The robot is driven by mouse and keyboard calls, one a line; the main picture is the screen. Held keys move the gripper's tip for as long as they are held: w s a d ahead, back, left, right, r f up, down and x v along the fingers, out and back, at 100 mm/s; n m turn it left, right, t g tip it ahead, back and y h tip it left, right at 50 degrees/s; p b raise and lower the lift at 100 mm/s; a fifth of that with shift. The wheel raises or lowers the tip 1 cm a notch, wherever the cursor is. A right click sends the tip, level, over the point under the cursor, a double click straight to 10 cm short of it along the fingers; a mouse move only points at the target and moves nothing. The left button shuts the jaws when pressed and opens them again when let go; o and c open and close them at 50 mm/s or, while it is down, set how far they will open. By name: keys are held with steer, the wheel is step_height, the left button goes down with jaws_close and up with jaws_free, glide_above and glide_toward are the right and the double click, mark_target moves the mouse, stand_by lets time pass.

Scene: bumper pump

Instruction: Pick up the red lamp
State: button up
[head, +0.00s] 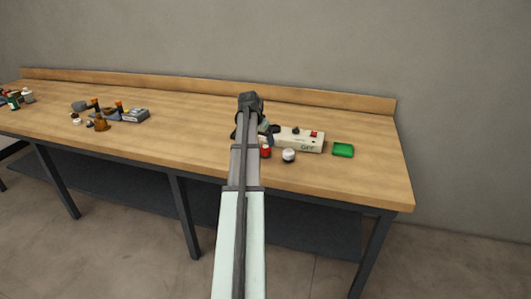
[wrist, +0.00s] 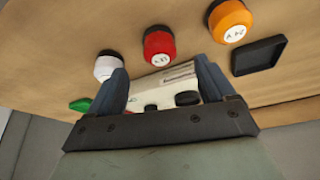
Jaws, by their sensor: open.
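The red lamp (wrist: 159,45) is a short round cap with a white labelled top, in the upper middle of the wrist view. In the head view the red lamp (head: 265,152) stands on the bench just beside my arm. My gripper (wrist: 160,65) is open, with nothing held between its blue-grey fingers. In the wrist picture the red lamp appears just beyond the fingertips, roughly centred between them; I cannot tell the exact gap. In the head view my gripper (head: 268,138) is partly hidden by my own arm, close to the red lamp.
A white lamp (wrist: 107,66) and an orange lamp (wrist: 230,20) flank the red one. A black square tray (wrist: 258,55) lies near the orange lamp. A pale control box (head: 300,139) and a green tray (head: 343,150) stand to the right. Loose parts (head: 103,123) lie further left.

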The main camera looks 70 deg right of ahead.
mark_target(265, 147)
steer(key=shift+x, duration=2.95)
steer(key=shift+c, duration=0.5)
steer(key=c, duration=1.1)
